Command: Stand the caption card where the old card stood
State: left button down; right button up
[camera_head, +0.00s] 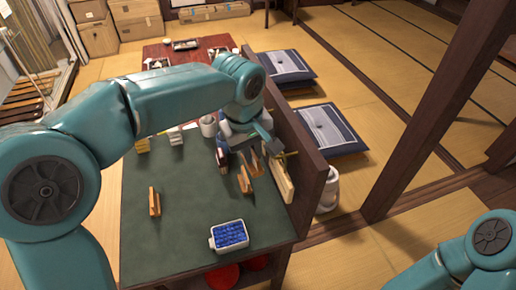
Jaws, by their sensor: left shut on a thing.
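My left gripper (262,148) is over the right side of the dark green table (185,245), low near its raised wooden edge. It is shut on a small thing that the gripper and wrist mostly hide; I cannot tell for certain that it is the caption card. Small wooden pieces stand just below it, one upright piece (245,180) close by. Another wooden piece (154,202) stands alone at the left of the table. No card face can be read. My right arm shows at the lower right, but its gripper is out of view.
A blue-filled white tray (228,236) sits near the table's front. A white cup (208,126) and a yellow item (143,145) stand toward the back. A pale board (280,180) leans by the wooden partition (308,160). The table's middle is clear.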

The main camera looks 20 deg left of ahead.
pick_arm(q)
jog(key=shift+a+r, duration=0.1)
jog(key=shift+r, duration=0.2)
jog(key=s+a+f+m, duration=0.1)
jog(key=a+f+m, duration=0.1)
jog(key=f+m, duration=0.2)
jog(key=s+a+f+m+h, duration=0.1)
jog(key=a+f+m, duration=0.2)
jog(key=f, duration=0.6)
jog(key=shift+s+f+m+g+p, duration=0.3)
jog(key=shift+m+g, duration=0.1)
jog(key=shift+m, duration=0.4)
